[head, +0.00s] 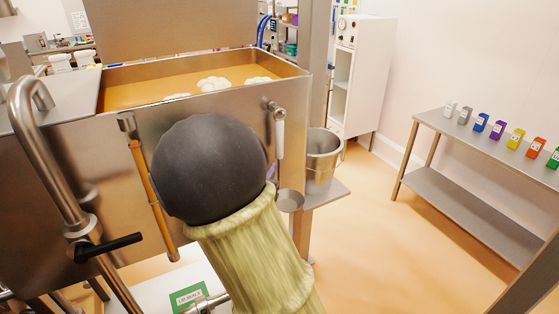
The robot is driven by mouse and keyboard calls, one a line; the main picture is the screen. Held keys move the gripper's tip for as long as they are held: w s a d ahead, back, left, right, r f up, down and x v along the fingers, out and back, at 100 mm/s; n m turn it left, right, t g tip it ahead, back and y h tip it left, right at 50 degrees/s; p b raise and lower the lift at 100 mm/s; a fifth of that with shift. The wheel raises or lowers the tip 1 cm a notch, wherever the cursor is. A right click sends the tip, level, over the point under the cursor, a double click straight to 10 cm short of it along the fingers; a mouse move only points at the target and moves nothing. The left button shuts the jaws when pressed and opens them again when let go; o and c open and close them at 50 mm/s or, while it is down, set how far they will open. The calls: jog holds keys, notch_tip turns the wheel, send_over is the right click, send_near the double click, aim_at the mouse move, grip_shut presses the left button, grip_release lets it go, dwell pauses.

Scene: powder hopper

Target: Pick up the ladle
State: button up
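A ladle (279,138) with a pale handle hangs upright from a hook at the front right corner of the steel hopper (206,124). A round grey metal bowl (290,201) below looks like its lower end; the arm in front partly hides the stretch between them. My arm, a dark ball joint with a yellow-green sleeve, fills the middle of the head view, just left of the ladle. My gripper does not show, so I cannot tell how near it is to the ladle.
A steel bucket (321,158) stands on a side shelf to the right. A bent pipe (52,160) rises at left. A table (480,140) bears several coloured bottles. The floor (400,240) between is clear.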

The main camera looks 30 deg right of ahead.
aim_at(278, 148)
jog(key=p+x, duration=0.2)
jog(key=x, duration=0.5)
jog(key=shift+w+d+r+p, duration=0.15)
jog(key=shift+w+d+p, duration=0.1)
jog(key=shift+p, duration=0.35)
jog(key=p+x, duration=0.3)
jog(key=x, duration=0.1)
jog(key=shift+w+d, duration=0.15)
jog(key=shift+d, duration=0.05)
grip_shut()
